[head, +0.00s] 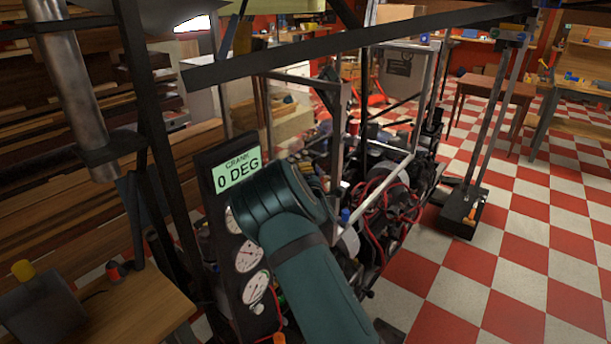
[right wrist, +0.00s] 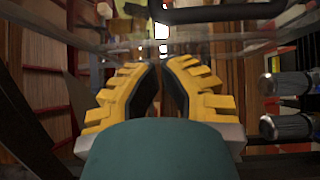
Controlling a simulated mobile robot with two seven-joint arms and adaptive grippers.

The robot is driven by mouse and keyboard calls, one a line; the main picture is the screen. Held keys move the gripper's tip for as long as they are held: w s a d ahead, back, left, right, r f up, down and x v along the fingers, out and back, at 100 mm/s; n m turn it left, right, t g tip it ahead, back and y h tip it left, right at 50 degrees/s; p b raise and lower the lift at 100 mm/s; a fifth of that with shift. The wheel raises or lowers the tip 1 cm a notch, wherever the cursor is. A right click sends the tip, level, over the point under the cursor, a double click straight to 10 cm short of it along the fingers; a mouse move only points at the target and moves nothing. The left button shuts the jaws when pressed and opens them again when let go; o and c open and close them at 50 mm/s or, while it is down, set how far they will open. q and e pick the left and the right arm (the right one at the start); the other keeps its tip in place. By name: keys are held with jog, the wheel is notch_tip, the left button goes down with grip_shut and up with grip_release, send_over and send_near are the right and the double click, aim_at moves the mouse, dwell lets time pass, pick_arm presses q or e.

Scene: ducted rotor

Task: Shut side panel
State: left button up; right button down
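The ducted rotor rig (head: 385,195) stands mid-view in the head view, packed with wires and dark parts behind a pale metal frame (head: 382,200). I cannot clearly single out the side panel or tell its angle. In the right wrist view, a greyish see-through strip (right wrist: 90,48) crosses beyond the fingertips; I cannot tell whether it belongs to the panel. My right gripper (right wrist: 160,72) has yellow ribbed fingers with dark pads. A narrow gap shows between them, with nothing visibly held. A teal arm link of mine covers part of the rig in the head view. My left gripper is out of view.
A gauge board (head: 245,255) reading "CRANK 0 DEG" stands just left of the arm. Dark beams (head: 300,57) cross overhead. A wooden bench (head: 120,310) is at lower left. Silver cylinders (right wrist: 287,127) are right of the gripper. Checkered floor (head: 500,260) is open at right.

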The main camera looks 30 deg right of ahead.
jog(key=p+v, duration=0.1)
jog(key=v, duration=0.9)
jog(key=shift+d, duration=0.15)
jog(key=s+a+f+m+g+y, duration=0.1)
jog(key=s+a+f+m+g, duration=0.25)
jog(key=f, duration=0.45)
jog(key=s+a+f+m+g+y, duration=0.1)
jog(key=s+a+f+m+g, duration=0.2)
jog(key=s+f, duration=0.3)
jog(key=s+a+f+m+g+y, duration=0.2)
jog(key=s+a+f+m+g, duration=0.15)
jog(key=f, duration=0.55)
jog(key=s+a+f+m+g+y, duration=0.2)
jog(key=s+a+m+g+y, duration=0.3)
jog(key=s+a, duration=1)
jog(key=a+m+g, duration=0.1)
jog(key=a, duration=0.2)
jog(key=shift+s+f+y, duration=0.15)
jog(key=shift+f+y, duration=0.25)
